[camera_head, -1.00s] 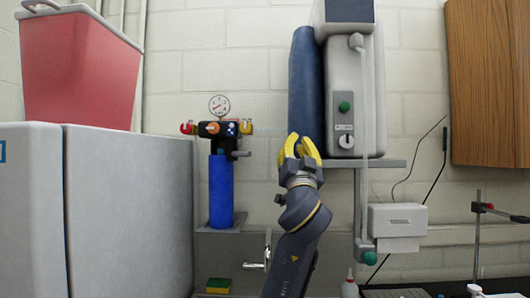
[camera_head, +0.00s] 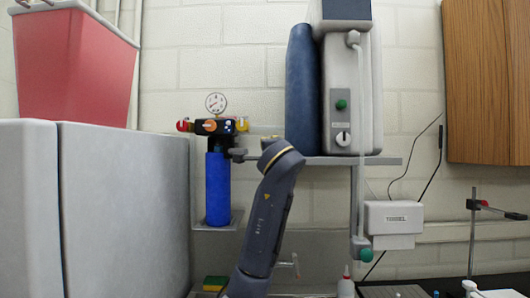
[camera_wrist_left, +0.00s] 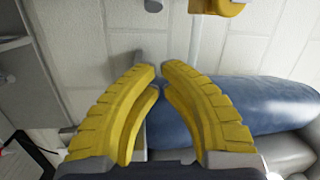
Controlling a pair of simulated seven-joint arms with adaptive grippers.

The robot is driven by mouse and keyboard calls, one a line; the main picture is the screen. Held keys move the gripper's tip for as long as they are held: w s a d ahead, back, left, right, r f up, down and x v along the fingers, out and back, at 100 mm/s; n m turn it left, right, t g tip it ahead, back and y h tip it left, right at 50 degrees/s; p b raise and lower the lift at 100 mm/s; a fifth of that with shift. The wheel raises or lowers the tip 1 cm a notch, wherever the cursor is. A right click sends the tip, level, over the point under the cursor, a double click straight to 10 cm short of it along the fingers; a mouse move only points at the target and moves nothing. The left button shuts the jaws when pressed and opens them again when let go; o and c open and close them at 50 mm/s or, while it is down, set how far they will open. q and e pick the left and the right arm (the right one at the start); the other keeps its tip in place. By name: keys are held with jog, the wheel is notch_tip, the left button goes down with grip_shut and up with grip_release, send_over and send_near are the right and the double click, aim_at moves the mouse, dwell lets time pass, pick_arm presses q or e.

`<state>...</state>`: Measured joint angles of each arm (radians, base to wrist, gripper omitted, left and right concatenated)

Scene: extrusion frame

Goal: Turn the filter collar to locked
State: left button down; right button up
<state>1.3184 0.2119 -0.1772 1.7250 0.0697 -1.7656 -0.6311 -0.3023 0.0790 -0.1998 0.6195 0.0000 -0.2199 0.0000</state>
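The blue filter cylinder (camera_head: 218,188) hangs upright under a dark filter head with red and yellow valve handles. The black collar (camera_head: 216,143) sits at the top of the cylinder, with a grey lever (camera_head: 238,153) pointing right; its locked mark cannot be read. My left arm rises right of the filter in the head view, and its gripper is mostly hidden behind the arm. In the left wrist view, my left gripper (camera_wrist_left: 160,70) has its yellow fingers apart with a narrow gap and nothing between them. My right gripper is not in view.
A round gauge (camera_head: 216,103) stands above the filter head. A blue padded bag (camera_head: 303,95) and a grey machine (camera_head: 353,95) stand on a shelf to the right. A large grey cabinet (camera_head: 125,205) is close on the left. Bare wall lies between filter and bag.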

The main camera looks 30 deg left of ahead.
pick_arm(q)
jog(key=w+a, duration=0.3)
jog(key=a, duration=0.3)
dwell(0.7)
jog(key=shift+r, duration=0.1)
dwell(0.4)
